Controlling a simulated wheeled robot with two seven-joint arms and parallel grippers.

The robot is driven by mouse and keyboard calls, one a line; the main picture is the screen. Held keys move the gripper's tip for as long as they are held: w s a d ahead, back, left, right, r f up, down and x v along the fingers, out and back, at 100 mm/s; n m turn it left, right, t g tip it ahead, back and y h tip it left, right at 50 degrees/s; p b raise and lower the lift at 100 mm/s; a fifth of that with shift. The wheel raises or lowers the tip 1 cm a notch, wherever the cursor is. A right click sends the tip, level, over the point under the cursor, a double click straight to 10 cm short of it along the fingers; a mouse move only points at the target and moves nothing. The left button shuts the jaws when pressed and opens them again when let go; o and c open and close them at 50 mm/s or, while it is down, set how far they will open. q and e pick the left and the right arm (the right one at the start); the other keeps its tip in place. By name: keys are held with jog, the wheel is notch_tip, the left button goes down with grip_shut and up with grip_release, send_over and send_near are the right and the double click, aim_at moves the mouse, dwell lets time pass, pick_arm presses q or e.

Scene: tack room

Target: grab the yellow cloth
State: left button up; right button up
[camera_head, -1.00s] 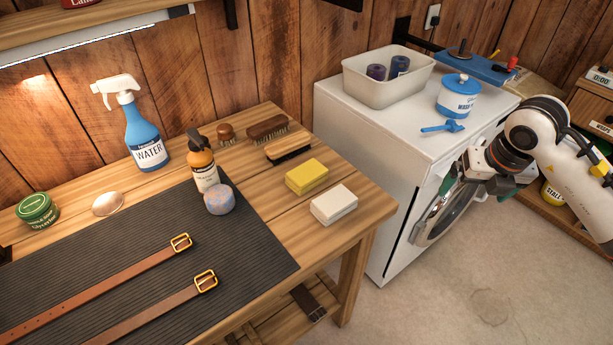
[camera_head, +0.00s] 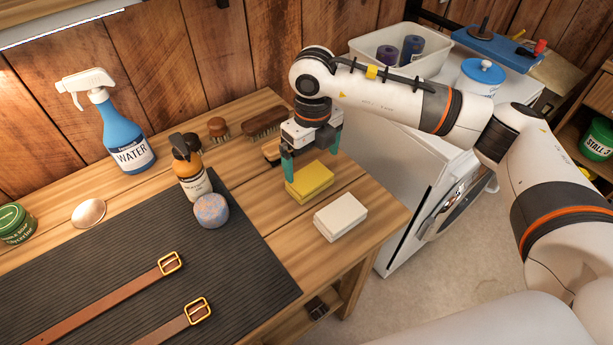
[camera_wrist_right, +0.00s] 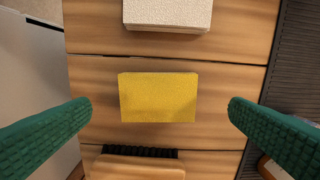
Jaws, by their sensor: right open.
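The yellow cloth (camera_head: 310,181) is a folded block lying on the wooden table, behind a similar white folded cloth (camera_head: 341,216). My right gripper (camera_head: 311,165) is open above the yellow cloth, its green-tipped fingers spread to either side. In the right wrist view the yellow cloth (camera_wrist_right: 158,97) lies centred between the two fingers (camera_wrist_right: 160,115), with clear gaps on both sides. The white cloth (camera_wrist_right: 167,13) shows at the top of that view. My left gripper is not in view.
A wooden brush (camera_head: 271,151) stands close behind the gripper, partly hidden by it. A white washing machine (camera_head: 385,150) stands right of the table.

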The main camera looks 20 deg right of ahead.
aim_at(310, 177)
jog(key=shift+w+f, duration=0.1)
jog(key=shift+f, duration=0.45)
jog(key=shift+w+a+f+p, duration=0.1)
jog(key=shift+f+p, duration=0.2)
jog(key=shift+f, duration=0.3)
jog(key=f, duration=0.1)
jog(key=f+p, duration=0.1)
jog(key=f, duration=0.1)
jog(key=shift+w+f, duration=0.2)
jog(key=shift+f, duration=0.45)
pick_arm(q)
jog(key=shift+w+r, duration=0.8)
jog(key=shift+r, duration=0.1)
pick_arm(e)
jog(key=shift+c, duration=0.2)
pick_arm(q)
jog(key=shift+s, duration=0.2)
pick_arm(e)
jog(key=c, duration=0.7)
jog(key=shift+o, duration=0.2)
jog(key=shift+r, duration=0.1)
